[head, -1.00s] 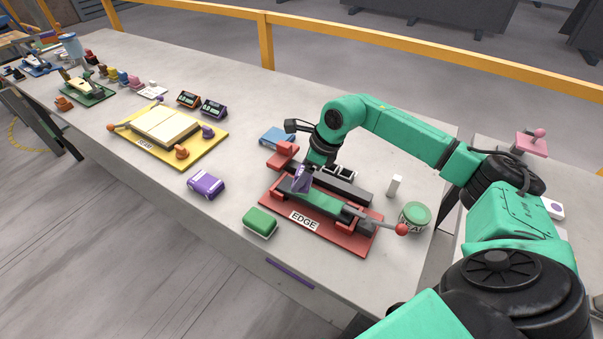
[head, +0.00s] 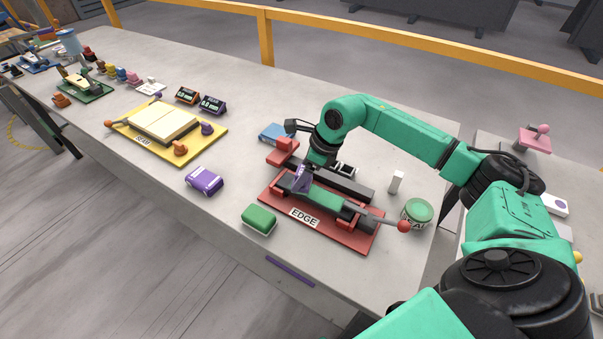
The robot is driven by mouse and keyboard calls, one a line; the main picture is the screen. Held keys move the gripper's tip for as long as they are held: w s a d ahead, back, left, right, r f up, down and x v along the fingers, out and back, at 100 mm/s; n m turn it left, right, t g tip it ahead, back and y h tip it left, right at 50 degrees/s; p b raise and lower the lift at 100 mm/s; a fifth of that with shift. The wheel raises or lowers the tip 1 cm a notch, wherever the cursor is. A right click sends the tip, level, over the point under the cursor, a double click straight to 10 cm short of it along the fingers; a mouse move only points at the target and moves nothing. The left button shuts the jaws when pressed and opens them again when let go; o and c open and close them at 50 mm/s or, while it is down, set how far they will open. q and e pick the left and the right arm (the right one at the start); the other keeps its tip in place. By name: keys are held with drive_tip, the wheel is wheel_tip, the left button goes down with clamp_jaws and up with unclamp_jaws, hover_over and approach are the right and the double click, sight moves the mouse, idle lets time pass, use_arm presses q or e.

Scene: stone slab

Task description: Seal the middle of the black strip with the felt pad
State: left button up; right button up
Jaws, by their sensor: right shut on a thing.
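The red EDGE fixture (head: 347,234) stands at the front of the slab. A long strip lies clamped along it; its middle (head: 325,200) looks green and its ends look black. My right gripper (head: 308,171) reaches down over the fixture's left part. It is shut on a small purple piece (head: 302,180), at the left part of the strip. Its fingertips are mostly hidden, and I cannot tell whether the piece touches the strip. A green block with a pale underside (head: 259,220) lies left of the fixture; I cannot tell which object is the felt pad. My left gripper is not in view.
A green-topped SEAL jar (head: 416,210) and a white upright block (head: 396,182) stand right of the fixture. The fixture's red-knobbed lever (head: 404,226) points toward the jar. A purple block (head: 204,180) and a yellow SEAM fixture (head: 180,157) lie to the left. Bare slab lies between.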

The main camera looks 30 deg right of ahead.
drive_tip(key=shift+f, duration=0.25)
drive_tip(key=shift+s+d+r, duration=0.1)
drive_tip(key=shift+s+d, duration=0.1)
drive_tip(key=shift+s, duration=0.05)
drive_tip(key=shift+b, duration=0.5)
drive_tip(key=shift+w+a, duration=0.2)
drive_tip(key=shift+r+p, duration=1.85)
drive_tip(key=shift+r, duration=1)
drive_tip(key=shift+w, duration=0.1)
